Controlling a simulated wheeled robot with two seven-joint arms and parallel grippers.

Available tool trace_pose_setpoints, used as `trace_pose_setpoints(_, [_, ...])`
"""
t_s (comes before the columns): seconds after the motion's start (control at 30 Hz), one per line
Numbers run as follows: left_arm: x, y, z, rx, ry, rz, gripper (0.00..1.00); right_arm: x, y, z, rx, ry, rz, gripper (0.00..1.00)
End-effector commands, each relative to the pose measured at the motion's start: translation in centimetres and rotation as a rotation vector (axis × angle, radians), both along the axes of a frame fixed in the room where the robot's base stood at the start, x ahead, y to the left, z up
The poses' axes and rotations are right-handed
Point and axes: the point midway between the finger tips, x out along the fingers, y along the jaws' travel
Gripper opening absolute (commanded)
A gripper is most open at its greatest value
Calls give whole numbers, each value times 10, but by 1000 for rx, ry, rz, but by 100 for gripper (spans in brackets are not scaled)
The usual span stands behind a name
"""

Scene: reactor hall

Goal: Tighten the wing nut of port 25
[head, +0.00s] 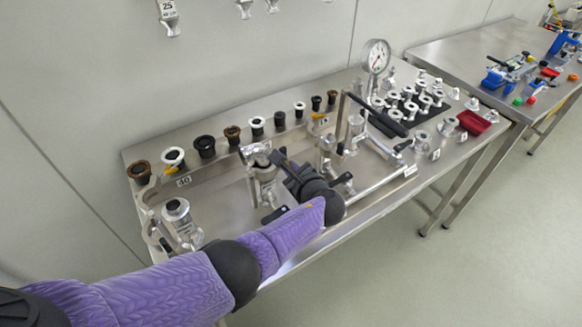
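A label that seems to read 25 (167,7) sits on a silver fitting (171,27) on the back wall, cut off by the top edge. I cannot make out a wing nut on it. My purple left arm comes in from the lower left and reaches over the steel table. My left gripper (279,160) is dark and lies close to the top of a silver clamped fitting (262,178). I cannot tell whether it touches that fitting or how its fingers stand. The arm hides part of the table's front. My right gripper is not in view.
The steel table (225,215) carries a row of dark, brown and white ring fittings (205,147), a pressure gauge (376,56), a black-handled lever (378,117), several silver flanges (408,98) and a red tray (473,122). A second table (455,52) stands right. Open floor lies in front.

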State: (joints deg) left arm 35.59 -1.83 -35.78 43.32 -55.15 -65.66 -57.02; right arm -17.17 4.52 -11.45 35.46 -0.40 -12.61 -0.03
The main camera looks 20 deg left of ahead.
Motion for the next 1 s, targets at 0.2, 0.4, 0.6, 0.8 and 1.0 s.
trace_pose_setpoints(0.2, [-2,0,-3,22,41,3,0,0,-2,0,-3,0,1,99])
trace_pose_setpoints(0.4, [-2,0,-3,30,51,3,0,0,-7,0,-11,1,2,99])
trace_pose_setpoints(0.6, [-2,0,-4,30,52,3,0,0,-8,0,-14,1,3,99])
trace_pose_setpoints(0.8, [-2,0,-4,30,51,3,19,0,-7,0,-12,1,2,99])
trace_pose_setpoints(1.0, [-1,0,-2,30,47,2,46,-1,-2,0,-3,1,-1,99])
